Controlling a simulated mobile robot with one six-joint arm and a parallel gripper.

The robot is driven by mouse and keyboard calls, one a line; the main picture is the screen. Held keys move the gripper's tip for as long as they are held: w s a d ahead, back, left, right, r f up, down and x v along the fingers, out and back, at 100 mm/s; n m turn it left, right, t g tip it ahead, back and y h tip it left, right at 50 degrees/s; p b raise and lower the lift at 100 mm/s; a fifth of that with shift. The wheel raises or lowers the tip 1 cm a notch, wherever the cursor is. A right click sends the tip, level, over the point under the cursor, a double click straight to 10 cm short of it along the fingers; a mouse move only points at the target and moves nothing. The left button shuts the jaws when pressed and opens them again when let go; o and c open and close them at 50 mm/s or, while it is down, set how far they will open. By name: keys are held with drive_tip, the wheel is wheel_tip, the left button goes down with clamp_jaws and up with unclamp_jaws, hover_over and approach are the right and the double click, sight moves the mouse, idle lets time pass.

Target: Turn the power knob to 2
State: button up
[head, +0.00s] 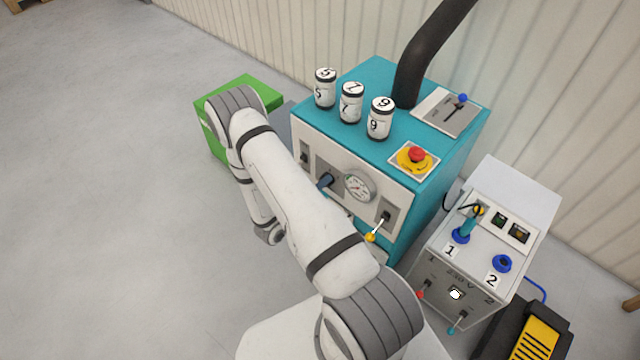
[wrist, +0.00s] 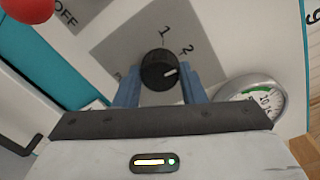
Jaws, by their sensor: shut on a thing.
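The power knob (wrist: 158,70) is black and round, on a grey plate (wrist: 120,50) marked 1 and 2. Its white mark points right and slightly up, roughly toward the 2, perhaps a little past it. My gripper (wrist: 158,88) has its blue fingers on both sides of the knob and is shut on it. In the head view my gripper (head: 326,181) is at the front of the teal machine (head: 420,205), and the knob is hidden there.
A round gauge (head: 359,186) is just right of the knob; it also shows in the wrist view (wrist: 252,100). A lever with a yellow tip (head: 371,237) sticks out lower right. Canisters (head: 351,103) and a red stop button (head: 417,154) are on top. Open floor lies left.

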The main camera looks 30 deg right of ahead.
drive_tip(key=shift+d, duration=0.1)
idle(0.3)
drive_tip(key=o, duration=1)
drive_tip(key=shift+n, duration=0.3)
drive_tip(key=shift+p+v, duration=0.4)
drive_tip(key=shift+v, duration=3.6)
drive_tip(key=shift+w+r, duration=0.1)
